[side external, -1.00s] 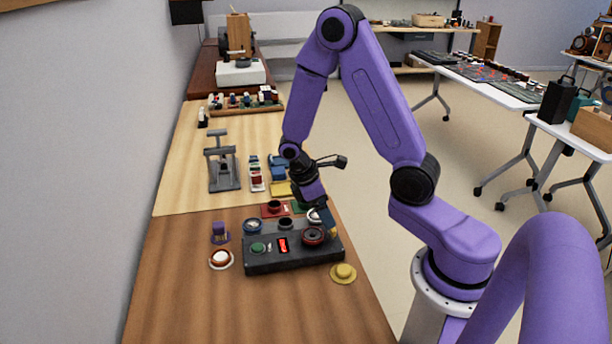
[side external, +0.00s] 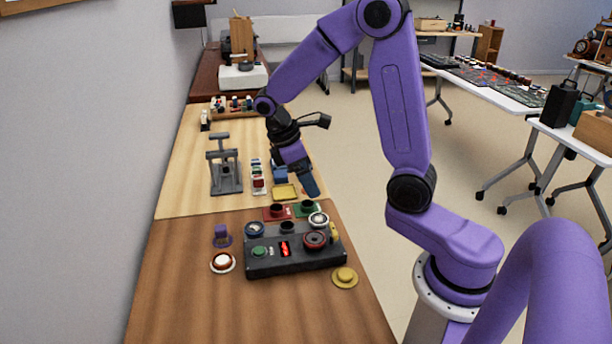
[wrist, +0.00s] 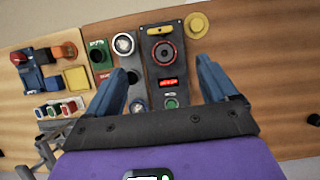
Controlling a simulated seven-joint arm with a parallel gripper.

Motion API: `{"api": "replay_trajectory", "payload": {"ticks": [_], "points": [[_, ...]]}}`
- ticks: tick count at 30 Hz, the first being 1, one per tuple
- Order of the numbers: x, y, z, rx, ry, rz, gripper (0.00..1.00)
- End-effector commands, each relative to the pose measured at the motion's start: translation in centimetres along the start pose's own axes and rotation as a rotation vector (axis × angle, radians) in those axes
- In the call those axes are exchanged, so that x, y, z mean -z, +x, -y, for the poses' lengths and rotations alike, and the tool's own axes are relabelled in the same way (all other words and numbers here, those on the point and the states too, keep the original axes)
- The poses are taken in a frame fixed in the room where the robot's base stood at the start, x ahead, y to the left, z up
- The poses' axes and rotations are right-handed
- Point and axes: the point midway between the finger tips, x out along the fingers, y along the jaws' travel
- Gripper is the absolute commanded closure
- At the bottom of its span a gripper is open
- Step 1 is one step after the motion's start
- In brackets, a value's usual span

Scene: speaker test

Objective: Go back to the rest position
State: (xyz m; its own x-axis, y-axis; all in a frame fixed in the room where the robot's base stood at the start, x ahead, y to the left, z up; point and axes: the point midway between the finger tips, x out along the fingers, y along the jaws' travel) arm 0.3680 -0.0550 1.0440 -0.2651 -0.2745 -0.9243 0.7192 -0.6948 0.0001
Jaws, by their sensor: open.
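My gripper (side external: 312,188) is raised above the bench, over the area behind the dark test box (side external: 300,262). Its blue fingers are spread apart with nothing between them, as the wrist view also shows (wrist: 165,85). The test box has a red lit display, a green button and a round dark-red speaker (side external: 315,240); in the wrist view it lies below and between the fingers. A silver-rimmed round part (side external: 318,219) sits at the back right of the box, beside a small yellow piece.
A yellow disc (side external: 345,277), a white-rimmed red disc (side external: 222,262) and a purple piece (side external: 222,236) lie around the box. Red (side external: 276,212) and green (side external: 306,208) plates lie behind it. A grey press (side external: 224,170) stands farther back left. The front bench is clear.

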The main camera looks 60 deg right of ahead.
Motion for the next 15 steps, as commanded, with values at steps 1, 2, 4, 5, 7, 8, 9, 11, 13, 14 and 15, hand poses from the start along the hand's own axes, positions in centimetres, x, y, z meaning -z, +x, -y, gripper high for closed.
{"api": "replay_trajectory", "payload": {"ticks": [1,2,4,5,7,8,9,11,13,14,15], "points": [[0.0,0.0,0.0,0.0,0.0,0.0,0.14],[0.0,0.0,0.0,0.0,0.0,0.0,0.14],[0.0,0.0,0.0,-0.002,-0.001,-0.001,0.14],[0.1,0.0,0.1,-0.003,-0.002,-0.003,0.14],[0.2,-0.2,0.5,-0.011,-0.007,-0.012,0.14],[0.3,-0.3,0.8,-0.016,-0.011,-0.018,0.14],[0.4,-0.5,1.2,-0.023,-0.017,-0.027,0.14],[0.5,-0.7,2.0,-0.036,-0.028,-0.045,0.14],[0.7,-1.1,3.2,-0.051,-0.042,-0.07,0.14],[0.7,-1.2,3.8,-0.058,-0.049,-0.081,0.14],[0.7,-1.4,4.5,-0.066,-0.057,-0.097,0.14]]}}
